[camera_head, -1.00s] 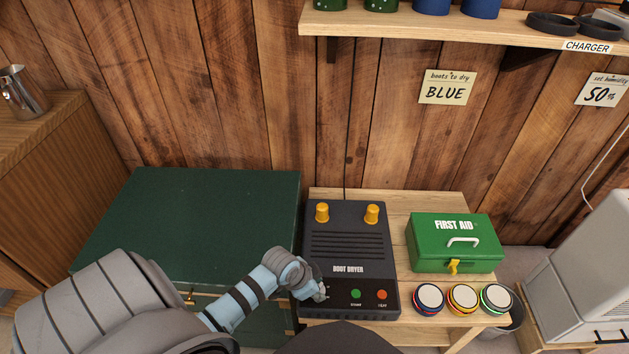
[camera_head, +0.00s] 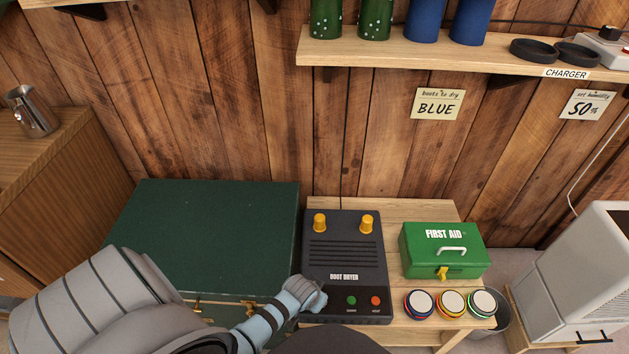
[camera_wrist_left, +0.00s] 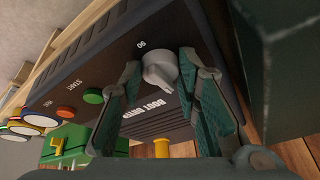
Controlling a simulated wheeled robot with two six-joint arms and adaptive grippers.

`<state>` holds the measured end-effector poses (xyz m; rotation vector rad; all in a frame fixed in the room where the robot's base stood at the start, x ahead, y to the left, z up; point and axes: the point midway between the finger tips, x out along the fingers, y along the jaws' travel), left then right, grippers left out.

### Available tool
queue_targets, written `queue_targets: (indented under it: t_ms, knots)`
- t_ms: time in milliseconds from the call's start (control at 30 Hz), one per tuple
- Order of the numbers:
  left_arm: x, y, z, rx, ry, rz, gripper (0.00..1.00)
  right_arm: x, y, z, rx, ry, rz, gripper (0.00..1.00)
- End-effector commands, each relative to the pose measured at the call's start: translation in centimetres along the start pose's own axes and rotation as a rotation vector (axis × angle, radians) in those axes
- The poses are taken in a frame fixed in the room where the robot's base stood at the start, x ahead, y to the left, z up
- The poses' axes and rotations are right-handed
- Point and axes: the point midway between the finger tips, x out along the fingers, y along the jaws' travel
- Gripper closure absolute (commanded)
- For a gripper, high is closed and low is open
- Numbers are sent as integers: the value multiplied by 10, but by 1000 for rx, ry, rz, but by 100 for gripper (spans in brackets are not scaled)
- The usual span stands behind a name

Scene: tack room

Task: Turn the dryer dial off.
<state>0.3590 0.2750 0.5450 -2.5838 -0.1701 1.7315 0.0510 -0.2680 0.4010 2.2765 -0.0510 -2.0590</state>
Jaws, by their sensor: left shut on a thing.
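The black boot dryer (camera_head: 343,262) lies on the wooden bench, with two yellow pegs at its back and a green and a red button at its front. Its grey dial (camera_wrist_left: 160,74) shows in the left wrist view between my finger pads, with a small white mark beside it. My left gripper (camera_head: 316,301) is at the dryer's front left corner and hides the dial in the head view. In the left wrist view, my left gripper (camera_wrist_left: 160,63) is shut on the dial. My right gripper is not in view.
A dark green chest (camera_head: 215,225) stands close on the left. A shelf (camera_head: 400,58) with green and blue boots hangs above.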

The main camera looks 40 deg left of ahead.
Motion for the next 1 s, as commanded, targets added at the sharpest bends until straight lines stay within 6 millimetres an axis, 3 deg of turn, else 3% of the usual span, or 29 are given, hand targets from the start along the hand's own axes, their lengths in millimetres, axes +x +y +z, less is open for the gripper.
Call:
queue_targets:
  t_ms: [267,300,400,767,867,1000]
  knots:
    - [1,1,2,-1,-4,2,98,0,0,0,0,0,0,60]
    - [1,1,2,-1,-4,2,67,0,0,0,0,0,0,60]
    - [0,0,2,-1,-3,1,51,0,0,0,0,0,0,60]
    - [-2,0,1,0,-1,0,50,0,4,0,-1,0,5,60]
    - [-14,0,0,0,0,0,50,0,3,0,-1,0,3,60]
    - [-48,0,0,0,2,1,50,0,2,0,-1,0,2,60]
